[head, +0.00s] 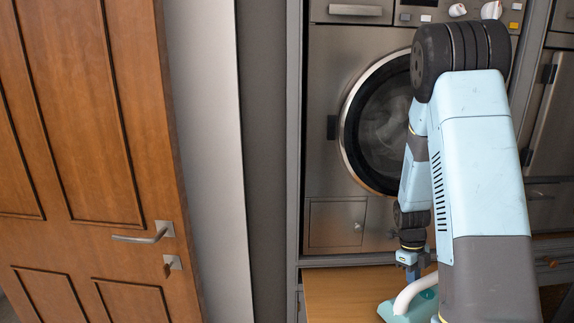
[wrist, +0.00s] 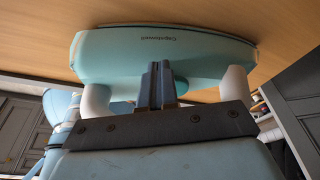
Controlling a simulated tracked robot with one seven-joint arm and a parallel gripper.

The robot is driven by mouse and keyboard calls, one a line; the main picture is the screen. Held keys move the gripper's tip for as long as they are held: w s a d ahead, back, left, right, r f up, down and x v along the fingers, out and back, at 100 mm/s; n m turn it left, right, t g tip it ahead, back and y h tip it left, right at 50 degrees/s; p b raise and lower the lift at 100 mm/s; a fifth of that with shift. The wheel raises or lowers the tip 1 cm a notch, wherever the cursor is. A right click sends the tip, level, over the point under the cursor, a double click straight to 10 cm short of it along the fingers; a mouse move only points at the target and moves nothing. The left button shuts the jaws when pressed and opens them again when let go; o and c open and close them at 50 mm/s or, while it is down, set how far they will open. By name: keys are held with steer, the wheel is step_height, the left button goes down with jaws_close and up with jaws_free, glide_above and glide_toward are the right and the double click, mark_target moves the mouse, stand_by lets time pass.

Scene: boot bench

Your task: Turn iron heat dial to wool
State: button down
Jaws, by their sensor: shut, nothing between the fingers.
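The iron (head: 392,312) is pale teal with a white handle (head: 411,294) and sits on the wooden bench top at the bottom of the head view, partly hidden by my arm. In the wrist view the iron's teal body (wrist: 205,52) fills the upper middle, with dark lettering on its side. White handle parts (wrist: 237,88) show on both sides of my gripper. My gripper (wrist: 158,72) is shut and empty, its fingertips at or very close to the iron's body. I cannot make out the heat dial; my fingers may hide it. My gripper also shows in the head view (head: 413,273).
The wooden bench top (head: 345,290) is bare left of the iron. A washing machine (head: 335,75) with a round door stands behind it. A brown wooden door (head: 85,130) with a metal handle (head: 145,236) is at the left.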

steer(key=shift+w+d, duration=0.4)
steer(key=shift+w+d, duration=0.25)
steer(key=shift+d, duration=0.4)
stand_by(0.6)
steer(key=shift+w, duration=0.2)
steer(key=s+v, duration=0.1)
steer(key=v, duration=0.4)
steer(key=shift+w+d+r, duration=0.2)
steer(key=shift+r, duration=0.35)
